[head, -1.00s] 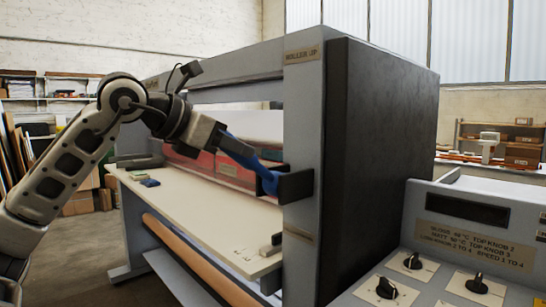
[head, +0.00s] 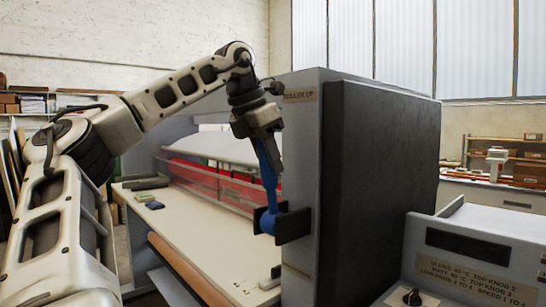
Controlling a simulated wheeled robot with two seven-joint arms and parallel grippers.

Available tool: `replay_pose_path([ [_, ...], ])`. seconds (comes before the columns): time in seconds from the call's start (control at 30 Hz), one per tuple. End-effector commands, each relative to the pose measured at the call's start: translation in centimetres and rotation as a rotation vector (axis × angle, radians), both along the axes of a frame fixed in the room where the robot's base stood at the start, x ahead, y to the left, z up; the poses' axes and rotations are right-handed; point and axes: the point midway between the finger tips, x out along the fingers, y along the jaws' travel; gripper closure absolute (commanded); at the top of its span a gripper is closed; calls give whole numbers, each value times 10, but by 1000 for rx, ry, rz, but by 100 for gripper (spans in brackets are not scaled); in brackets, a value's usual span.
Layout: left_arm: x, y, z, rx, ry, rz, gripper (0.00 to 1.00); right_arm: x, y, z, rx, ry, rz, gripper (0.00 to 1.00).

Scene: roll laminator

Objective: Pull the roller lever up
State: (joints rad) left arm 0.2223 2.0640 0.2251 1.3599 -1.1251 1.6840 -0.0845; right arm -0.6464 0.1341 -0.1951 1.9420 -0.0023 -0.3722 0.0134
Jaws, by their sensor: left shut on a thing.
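The blue roller lever (head: 268,180) stands nearly upright on the machine's end post. Its round lower end (head: 268,220) sits at a black bracket (head: 293,224). My left gripper (head: 263,138) points down from above and is shut on the lever's upper end, with the fingers partly hiding it. A "ROLLER UP" label (head: 300,95) is on the post just above and right of the gripper. My right gripper is out of view.
The laminator's pale feed table (head: 190,235) extends left of the lever, with small green and blue items on it. A red, clear guard (head: 205,180) runs behind it. A control panel (head: 470,265) with a knob stands at the right.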

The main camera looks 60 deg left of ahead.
Motion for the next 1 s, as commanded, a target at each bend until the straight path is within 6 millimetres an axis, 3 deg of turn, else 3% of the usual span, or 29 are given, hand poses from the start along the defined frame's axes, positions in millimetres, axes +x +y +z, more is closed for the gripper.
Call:
replay_pose_path([
  [0.6, 2, 1, -1, -7, 42, 1, 100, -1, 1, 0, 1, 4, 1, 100],
  [0.63, 2, 1, -1, -7, 42, 1, 62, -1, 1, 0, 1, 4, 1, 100],
  [0.7, 2, 1, -1, -7, 42, 1, 49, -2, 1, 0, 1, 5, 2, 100],
  [1.0, 2, 1, 1, -6, 39, 2, 49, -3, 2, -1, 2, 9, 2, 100],
])
